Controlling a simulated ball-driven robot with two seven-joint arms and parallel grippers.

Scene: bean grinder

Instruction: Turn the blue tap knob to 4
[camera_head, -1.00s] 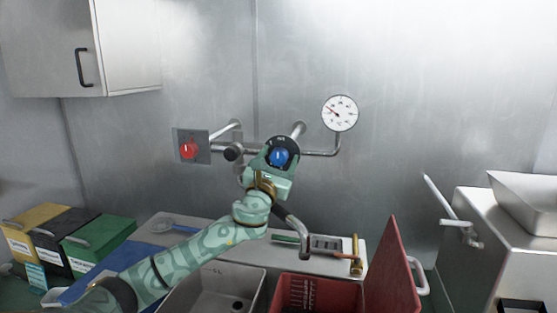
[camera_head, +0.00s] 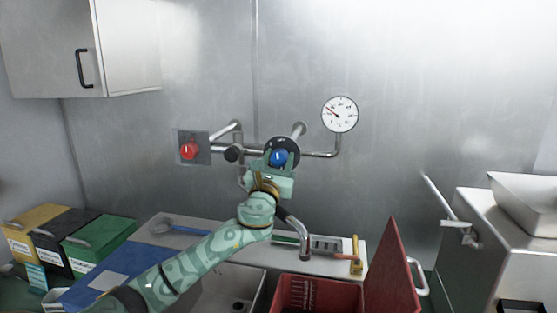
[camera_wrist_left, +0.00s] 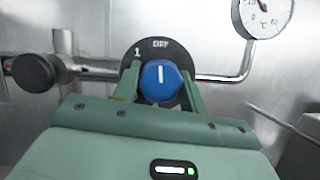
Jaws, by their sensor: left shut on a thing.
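The blue tap knob (camera_head: 279,157) sits on a black round dial (camera_head: 288,143) on the pipework at the back wall. It also shows in the left wrist view (camera_wrist_left: 160,80), with its white line pointing straight up toward "OFF" on the dial (camera_wrist_left: 158,44). A "1" shows to the left of "OFF"; the other marks are hidden by my gripper. My left gripper (camera_head: 278,164) is in front of the knob, its two green fingers shut on the knob's left and right sides, as the left wrist view (camera_wrist_left: 160,92) shows. My right gripper is not in view.
A red knob (camera_head: 188,149) on a square plate is to the left. A round gauge (camera_head: 340,114) is on the wall at upper right. A red crate (camera_head: 315,291) and a standing red panel (camera_head: 388,270) are below right.

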